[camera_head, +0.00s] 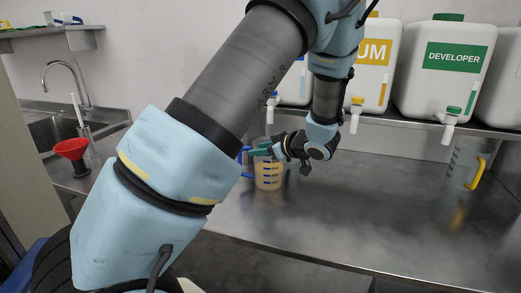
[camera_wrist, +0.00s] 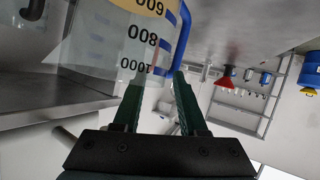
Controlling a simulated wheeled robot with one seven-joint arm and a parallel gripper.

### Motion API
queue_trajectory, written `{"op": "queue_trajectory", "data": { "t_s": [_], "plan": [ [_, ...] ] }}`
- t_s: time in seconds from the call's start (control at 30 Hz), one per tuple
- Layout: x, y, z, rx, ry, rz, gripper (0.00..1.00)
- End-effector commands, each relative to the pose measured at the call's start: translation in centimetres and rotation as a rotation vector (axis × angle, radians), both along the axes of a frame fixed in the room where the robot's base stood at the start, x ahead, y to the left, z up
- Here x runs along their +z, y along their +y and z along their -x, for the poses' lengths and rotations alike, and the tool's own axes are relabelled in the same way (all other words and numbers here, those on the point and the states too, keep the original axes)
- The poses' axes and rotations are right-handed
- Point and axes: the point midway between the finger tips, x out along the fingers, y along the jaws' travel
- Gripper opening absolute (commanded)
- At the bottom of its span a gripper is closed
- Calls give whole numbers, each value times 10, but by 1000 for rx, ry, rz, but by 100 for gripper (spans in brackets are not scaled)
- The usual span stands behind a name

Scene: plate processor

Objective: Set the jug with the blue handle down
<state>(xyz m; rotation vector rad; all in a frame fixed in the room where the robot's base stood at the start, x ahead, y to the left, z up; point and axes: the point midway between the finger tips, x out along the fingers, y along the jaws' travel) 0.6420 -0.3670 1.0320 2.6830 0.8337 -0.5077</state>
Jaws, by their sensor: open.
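The clear jug with the blue handle (camera_head: 269,180) stands upright on the steel counter, with yellowish liquid inside. My gripper (camera_head: 262,149) is at its upper part, reaching in from the right, and hides some of its rim. The blue handle shows at the jug's left side. In the wrist view, which is upside down, the jug (camera_wrist: 112,50) shows dark scale marks, and its blue handle (camera_wrist: 182,38) runs down toward the fingertips. My gripper (camera_wrist: 158,82) has its two green fingers apart, close to the jug's rim and handle. I cannot tell whether a finger touches it.
A shelf above the counter holds white canisters with taps, including the green-labelled developer canister (camera_head: 453,70). A clear jug with a yellow handle (camera_head: 463,168) stands at the right. A red funnel (camera_head: 72,149) and a sink (camera_head: 55,130) are at the left. The middle counter (camera_head: 350,205) is clear.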

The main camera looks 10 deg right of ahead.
Motion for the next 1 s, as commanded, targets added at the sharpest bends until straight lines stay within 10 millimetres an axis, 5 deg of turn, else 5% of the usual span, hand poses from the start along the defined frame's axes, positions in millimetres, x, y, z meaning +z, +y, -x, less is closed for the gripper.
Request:
{"op": "queue_trajectory", "data": {
  "t_s": [0.23, 0.7, 1.0],
  "plan": [
    [6, -6, 7, -2, -1, 4, 42],
    [42, -50, 77, -3, 0, 3, 42],
    [52, -59, 93, 0, 0, 0, 42]
  ]
}}
